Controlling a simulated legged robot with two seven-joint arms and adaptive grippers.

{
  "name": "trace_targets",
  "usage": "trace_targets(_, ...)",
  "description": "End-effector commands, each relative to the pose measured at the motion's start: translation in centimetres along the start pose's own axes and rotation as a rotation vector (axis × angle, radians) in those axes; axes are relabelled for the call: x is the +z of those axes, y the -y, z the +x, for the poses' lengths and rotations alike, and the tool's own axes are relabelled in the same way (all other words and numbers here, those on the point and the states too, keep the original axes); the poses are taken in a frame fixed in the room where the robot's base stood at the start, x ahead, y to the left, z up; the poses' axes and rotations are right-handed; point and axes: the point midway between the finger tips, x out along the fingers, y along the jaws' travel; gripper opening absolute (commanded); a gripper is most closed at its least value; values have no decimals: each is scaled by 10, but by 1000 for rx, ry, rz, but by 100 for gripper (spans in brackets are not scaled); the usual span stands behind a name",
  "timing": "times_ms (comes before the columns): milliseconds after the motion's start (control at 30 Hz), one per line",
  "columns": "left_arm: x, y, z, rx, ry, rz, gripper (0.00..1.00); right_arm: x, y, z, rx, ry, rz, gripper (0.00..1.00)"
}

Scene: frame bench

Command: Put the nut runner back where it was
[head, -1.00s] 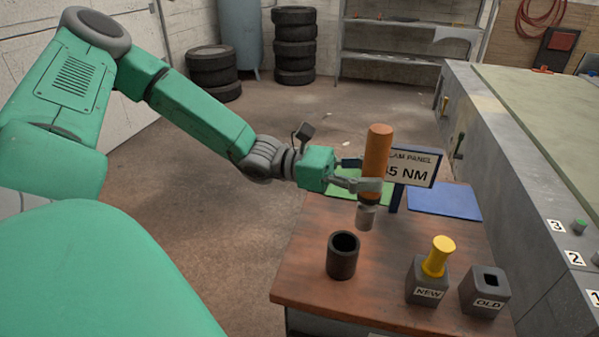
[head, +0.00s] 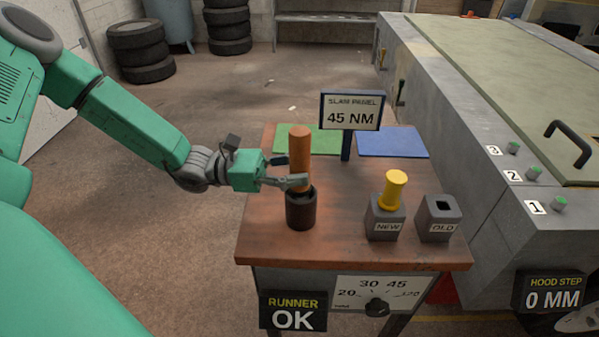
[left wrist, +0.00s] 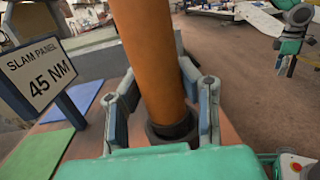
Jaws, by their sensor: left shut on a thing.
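The nut runner (head: 300,147), with an orange cylindrical body, stands upright with its lower end inside the dark round holder (head: 300,213) on the wooden bench. My left gripper (head: 297,181) is shut around the orange body just above the holder's rim. The left wrist view shows the nut runner (left wrist: 150,60) between the two fingers and the dark holder ring (left wrist: 173,131) around its lower end. The holder hides the runner's grey tip.
The sign (head: 351,112) reading 45 NM stands behind. A green mat (head: 320,142) and blue mat (head: 393,142) lie at the back. The NEW block (head: 386,222) with a yellow piece (head: 395,188) and the OLD block (head: 438,220) stand right. A panel (head: 293,311) reads RUNNER OK.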

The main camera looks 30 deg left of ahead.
Motion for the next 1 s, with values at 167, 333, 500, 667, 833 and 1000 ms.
trace_targets(167,0,-1,1,4,0,5,0,0,0,0,0,0,0,40)
trace_targets(333,-2,-1,1,3,1,5,0,0,0,2,0,0,0,40)
trace_targets(500,-3,-1,0,3,-3,3,50,0,0,2,0,0,0,40)
trace_targets(667,-3,-1,0,3,-3,3,50,0,0,2,0,0,0,40)
trace_targets(833,0,-2,-4,5,-2,4,50,0,0,-1,0,0,0,40)
trace_targets(1000,0,-2,-33,9,-1,4,50,0,0,-4,0,0,0,40)
